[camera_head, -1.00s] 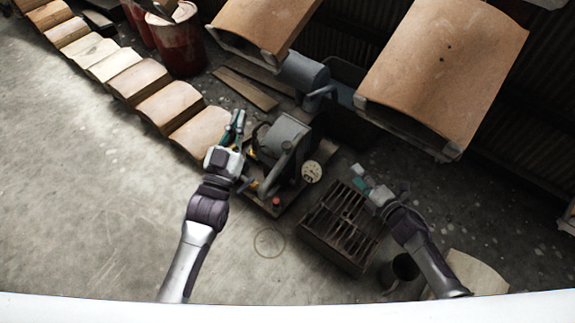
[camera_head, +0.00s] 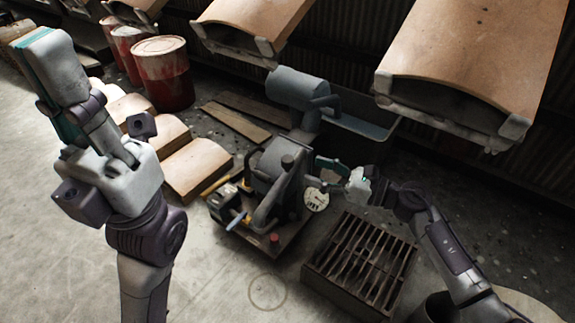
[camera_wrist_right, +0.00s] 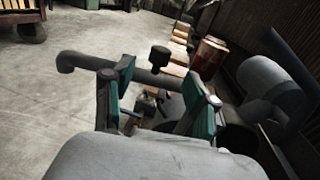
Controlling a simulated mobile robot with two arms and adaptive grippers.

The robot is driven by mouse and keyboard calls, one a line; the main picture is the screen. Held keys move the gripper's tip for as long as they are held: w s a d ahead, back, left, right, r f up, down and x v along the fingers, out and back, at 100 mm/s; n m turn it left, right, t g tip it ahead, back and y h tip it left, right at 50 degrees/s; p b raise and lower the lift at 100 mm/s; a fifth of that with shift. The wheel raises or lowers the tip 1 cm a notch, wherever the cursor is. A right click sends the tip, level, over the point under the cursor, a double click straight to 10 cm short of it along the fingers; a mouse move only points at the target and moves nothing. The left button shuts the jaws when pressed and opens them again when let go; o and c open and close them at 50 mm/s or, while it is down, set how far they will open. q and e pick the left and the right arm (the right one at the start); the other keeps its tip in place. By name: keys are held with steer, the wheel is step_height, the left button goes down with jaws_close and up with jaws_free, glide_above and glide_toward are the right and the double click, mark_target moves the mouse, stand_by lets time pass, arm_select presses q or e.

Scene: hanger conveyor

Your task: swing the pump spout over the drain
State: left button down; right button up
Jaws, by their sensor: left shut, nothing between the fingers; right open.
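The pump (camera_head: 268,160) is a grey machine on a dark base plate in the middle of the head view. Its spout (camera_head: 272,208) is a grey pipe pointing toward the lower left, over the base plate and away from the drain grate (camera_head: 362,262). In the right wrist view the spout (camera_wrist_right: 85,62) runs crosswise past the fingers, its bent end at left. My right gripper (camera_head: 325,170) is open at the pump's right side; its fingers (camera_wrist_right: 160,80) straddle part of the pipe's line. I cannot tell whether they touch it. My left gripper (camera_head: 45,60) is shut and empty, raised at far left.
A round white gauge (camera_head: 316,200) and a red button (camera_head: 274,238) are on the pump's base. A grey tank (camera_head: 297,88) and trough (camera_head: 355,125) stand behind. Hanging tan panels (camera_head: 470,60) overhang the back. Red drums (camera_head: 163,75) stand back left. Floor at front left is clear.

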mark_target(293, 164)
steer(key=b+x, duration=0.2)
steer(key=x, duration=0.6)
steer(key=shift+w+a, duration=0.1)
jaws_close()
